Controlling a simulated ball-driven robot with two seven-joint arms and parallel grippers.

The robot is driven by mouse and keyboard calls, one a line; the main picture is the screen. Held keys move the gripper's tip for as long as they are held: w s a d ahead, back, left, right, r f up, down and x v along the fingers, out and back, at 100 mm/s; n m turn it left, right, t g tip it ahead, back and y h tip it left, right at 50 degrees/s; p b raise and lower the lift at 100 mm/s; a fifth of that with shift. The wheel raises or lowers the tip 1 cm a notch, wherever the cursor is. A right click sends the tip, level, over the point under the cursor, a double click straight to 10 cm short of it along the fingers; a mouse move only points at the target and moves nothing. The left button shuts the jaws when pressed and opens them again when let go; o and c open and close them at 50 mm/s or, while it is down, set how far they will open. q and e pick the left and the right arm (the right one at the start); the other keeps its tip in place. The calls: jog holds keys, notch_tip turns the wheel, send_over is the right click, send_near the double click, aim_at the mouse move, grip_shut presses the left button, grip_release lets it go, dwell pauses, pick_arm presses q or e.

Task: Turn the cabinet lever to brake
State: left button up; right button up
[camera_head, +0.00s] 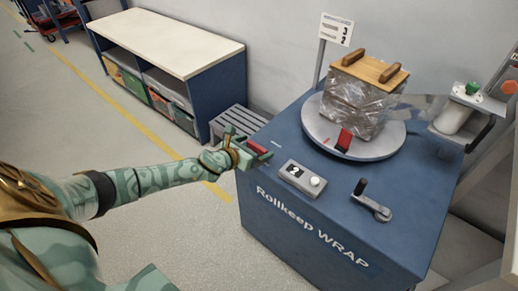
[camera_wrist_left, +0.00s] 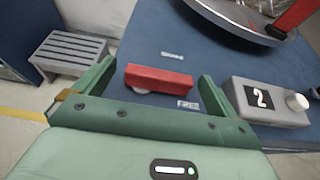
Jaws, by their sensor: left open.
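A red lever bar (camera_head: 257,147) sits at the left edge of the blue wrapping cabinet (camera_head: 300,222). In the left wrist view the red lever (camera_wrist_left: 158,78) lies crosswise between the two green fingers, with gaps on both sides. A round pale base shows under it. My left gripper (camera_head: 252,150) is open around the lever, with no clear contact. My right gripper is not in view.
A grey box with a "2" display and knob (camera_head: 302,178) stands right of the lever. A black-handled crank (camera_head: 372,200) is farther right. A turntable (camera_head: 318,130) carries a wrapped load (camera_head: 355,105). A slatted grey stool (camera_head: 238,122) stands left of the cabinet.

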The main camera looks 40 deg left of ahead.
pick_arm(q)
jog(key=shift+x, duration=0.8)
jog(key=c, duration=1)
